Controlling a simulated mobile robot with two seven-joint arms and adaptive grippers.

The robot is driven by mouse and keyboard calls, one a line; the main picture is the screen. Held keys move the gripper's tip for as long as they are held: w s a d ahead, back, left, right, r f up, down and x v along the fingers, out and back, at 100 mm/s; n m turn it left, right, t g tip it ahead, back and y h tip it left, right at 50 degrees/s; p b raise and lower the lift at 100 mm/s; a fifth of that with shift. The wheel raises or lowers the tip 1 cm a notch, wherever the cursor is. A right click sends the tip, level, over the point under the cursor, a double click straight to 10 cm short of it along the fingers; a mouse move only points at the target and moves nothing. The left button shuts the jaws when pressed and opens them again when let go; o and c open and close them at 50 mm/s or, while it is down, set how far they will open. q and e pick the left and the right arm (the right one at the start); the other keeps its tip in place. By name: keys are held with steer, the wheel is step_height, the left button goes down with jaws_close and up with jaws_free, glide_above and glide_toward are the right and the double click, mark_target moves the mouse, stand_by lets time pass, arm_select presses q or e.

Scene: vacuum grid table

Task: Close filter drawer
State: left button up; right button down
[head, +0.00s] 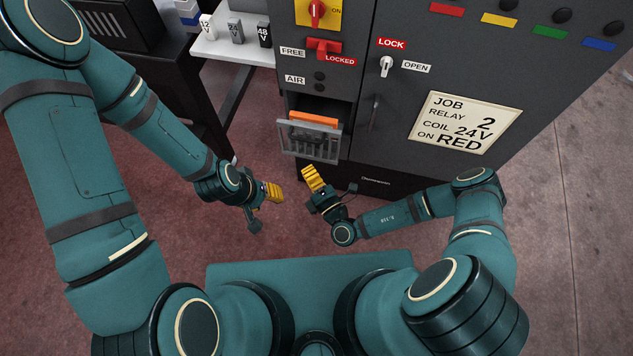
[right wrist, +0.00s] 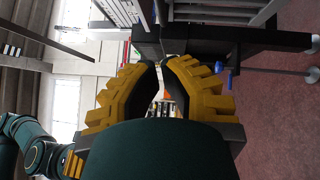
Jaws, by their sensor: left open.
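The filter drawer (head: 308,150) juts out of the lower left part of the dark cabinet in the head view. Its grey front frame stands clear of the cabinet face, and an orange-topped filter (head: 313,118) shows behind it. My right gripper (head: 313,179) is just below and in front of the drawer, apart from it. The right wrist view shows its yellow fingers (right wrist: 158,75) with a narrow empty gap between them. My left gripper (head: 275,193) is open and empty, lower and left of the drawer, also apart from it. The drawer cannot be made out surely in the wrist view.
A red lever (head: 324,48) marked FREE and LOCKED sits above the drawer. A white knob (head: 386,66) marked LOCK and OPEN and a job sign (head: 465,122) are to its right. A white side table (head: 235,50) stands left. The red floor before the cabinet is clear.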

mark_target(316, 120)
steer(key=w+r, duration=0.1)
steer(key=w, duration=0.6)
steer(key=shift+a+r+b, duration=0.2)
steer(key=shift+a+b, duration=0.05)
steer(key=shift+b, duration=0.05)
steer(key=w+d+b, duration=0.1)
steer(key=w, duration=0.2)
steer(key=w+d+b, duration=0.1)
steer(key=w, duration=0.3)
steer(key=w+d+b, duration=0.1)
steer(key=w, duration=0.3)
steer(key=shift+w+d+f, duration=0.15)
steer(key=shift+w+d, duration=0.05)
steer(key=shift+d, duration=0.2)
steer(key=shift+w+d, duration=0.1)
steer(key=shift+w, duration=0.25)
steer(key=shift+s, duration=0.2)
